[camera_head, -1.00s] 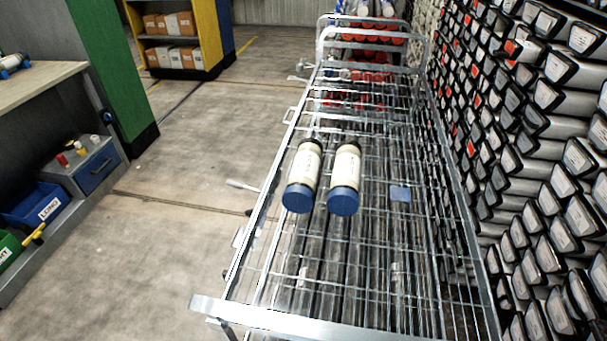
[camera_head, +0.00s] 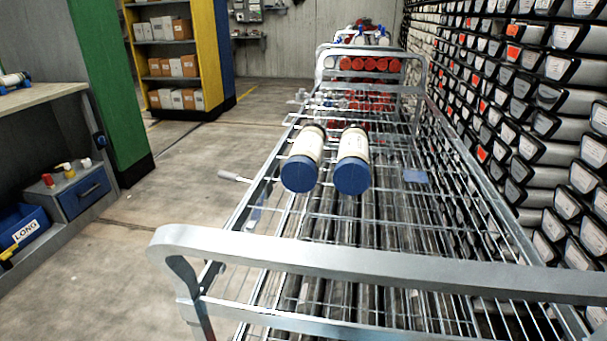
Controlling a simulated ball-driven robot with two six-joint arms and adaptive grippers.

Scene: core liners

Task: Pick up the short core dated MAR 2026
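Two short cores with cream labels and blue end caps lie side by side on the wire top of a metal cart (camera_head: 248,244). The left core (camera_head: 308,146) and the right core (camera_head: 353,148) both point their blue caps toward me. Their label writing is too small to read, so I cannot tell which is dated MAR 2026. Neither of my grippers shows in the view.
A small blue piece (camera_head: 416,176) lies right of the cores. Red-capped tubes (camera_head: 370,64) are at the cart's far end. A core rack (camera_head: 560,130) lines the right side. A bench with a blue LONG bin (camera_head: 22,228) stands left. Open floor lies between.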

